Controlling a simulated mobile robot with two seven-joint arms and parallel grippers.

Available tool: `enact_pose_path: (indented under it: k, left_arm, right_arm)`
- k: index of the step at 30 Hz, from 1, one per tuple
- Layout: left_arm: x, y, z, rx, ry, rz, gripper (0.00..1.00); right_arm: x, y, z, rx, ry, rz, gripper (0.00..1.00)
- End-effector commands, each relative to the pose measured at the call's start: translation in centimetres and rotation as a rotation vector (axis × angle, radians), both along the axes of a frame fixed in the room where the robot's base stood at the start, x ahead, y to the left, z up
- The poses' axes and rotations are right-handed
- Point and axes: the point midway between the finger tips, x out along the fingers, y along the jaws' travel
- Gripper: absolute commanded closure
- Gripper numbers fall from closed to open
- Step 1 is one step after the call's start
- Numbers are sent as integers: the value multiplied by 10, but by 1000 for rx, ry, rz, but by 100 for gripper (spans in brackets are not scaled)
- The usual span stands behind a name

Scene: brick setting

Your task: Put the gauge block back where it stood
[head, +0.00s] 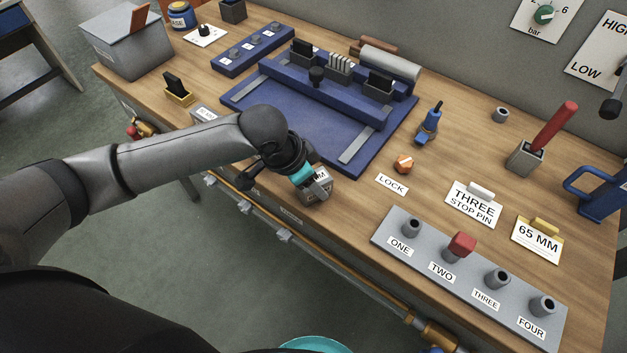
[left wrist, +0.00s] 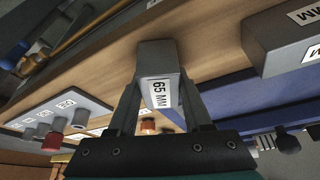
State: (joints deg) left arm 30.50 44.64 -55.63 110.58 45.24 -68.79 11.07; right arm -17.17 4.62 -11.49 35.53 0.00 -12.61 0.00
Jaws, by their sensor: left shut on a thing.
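The gauge block (head: 318,196) is a dark grey block with a white label, at the front edge of the bench in the head view. In the left wrist view its label reads 65 MM on the block (left wrist: 151,57). My left gripper (head: 312,184) is shut on it; the two fingers lie on either side of it in the left wrist view (left wrist: 155,100). I cannot tell whether the block touches the bench. A second grey block (left wrist: 285,40) with an MM label lies nearby, partly hidden by my arm in the head view (head: 203,112). My right gripper is not in view.
A blue fixture (head: 300,130) lies behind my left gripper. An orange knob (head: 403,163) and LOCK card (head: 392,184) lie to the right. A grey plate (head: 463,290) with several posts, a red cap on TWO, and a 65 MM card (head: 536,242) are further right.

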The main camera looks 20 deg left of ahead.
Motion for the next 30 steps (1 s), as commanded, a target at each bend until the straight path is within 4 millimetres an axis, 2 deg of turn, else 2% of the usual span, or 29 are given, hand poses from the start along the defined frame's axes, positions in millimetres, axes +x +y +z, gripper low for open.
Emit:
enact_pose_path:
  k: [2,3,10,20,23,30]
  left_arm:
    - [0,0,-2,-1,1,0,100]
    - [0,0,-3,0,1,0,47]
    - [0,0,-3,0,1,0,21]
    - [0,0,2,0,-2,-1,20]
    - [-3,4,14,-1,-1,0,20]
    - [-18,17,63,1,-2,0,20]
  right_arm:
    - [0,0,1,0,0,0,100]
    - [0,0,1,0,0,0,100]
    - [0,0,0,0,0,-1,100]
    - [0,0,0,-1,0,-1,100]
    - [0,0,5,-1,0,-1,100]
    - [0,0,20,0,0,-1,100]
